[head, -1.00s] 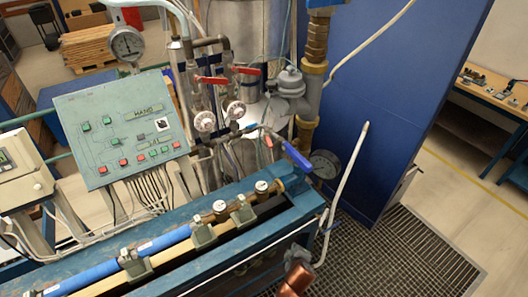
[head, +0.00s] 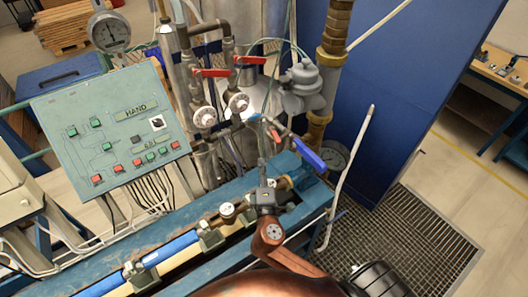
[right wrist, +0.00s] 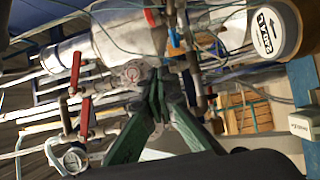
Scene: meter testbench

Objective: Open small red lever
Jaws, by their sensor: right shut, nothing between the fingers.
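A small red lever (head: 275,134) sits on the thin pipe beside the blue-handled valve (head: 308,158). A red part that may be this lever shows near the top of the right wrist view (right wrist: 152,18). Two larger red levers, left (head: 211,73) and right (head: 250,60), lie on the pipes above the white round knobs; they also show at the left of the right wrist view (right wrist: 76,70). My right gripper (head: 262,164) is shut and empty, its tip pointing up, below the small lever and apart from it. Its fingers (right wrist: 158,88) meet in the right wrist view. My left gripper is out of view.
A green control panel (head: 105,130) stands at the left. A blue bench frame (head: 180,270) with a blue pipe runs below my right gripper. A white rod (head: 347,180) rises to the right, before a blue wall (head: 410,90). Floor grating (head: 425,240) lies at lower right.

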